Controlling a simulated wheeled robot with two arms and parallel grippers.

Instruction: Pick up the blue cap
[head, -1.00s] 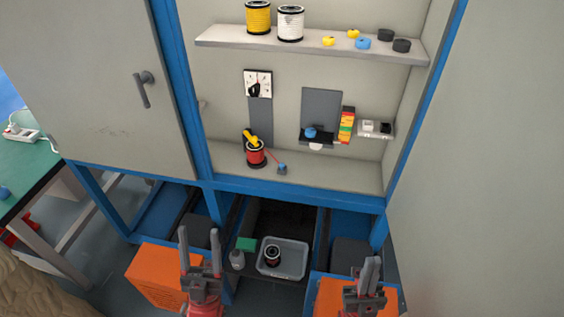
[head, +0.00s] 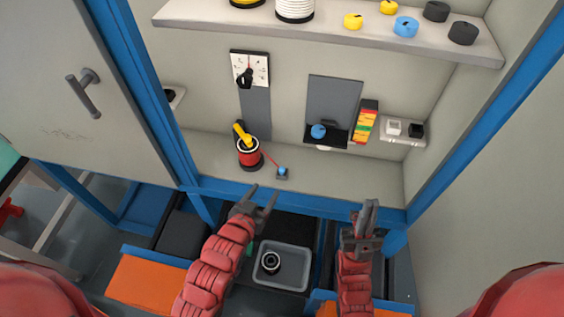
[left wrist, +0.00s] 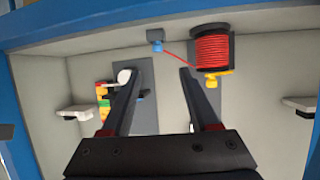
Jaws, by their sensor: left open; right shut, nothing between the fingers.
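One blue cap (head: 405,27) lies on the upper shelf among yellow and black caps. A second blue cap (head: 318,131) sits on a black holder against the back wall. A small blue piece (head: 282,171) sits on a small block on the lower ledge, at the end of a red cable from the red spool (head: 250,155); it also shows in the left wrist view (left wrist: 157,47). My left gripper (head: 264,193) is open and empty, below and in front of the ledge. My right gripper (head: 369,205) is shut and empty, further right.
The upper shelf (head: 220,18) overhangs the ledge. A blue frame beam (head: 300,196) runs along the ledge's front. A yellow piece (head: 242,133) tops the red spool. A grey bin (head: 285,277) holding a spool stands below. The ledge right of the small block is clear.

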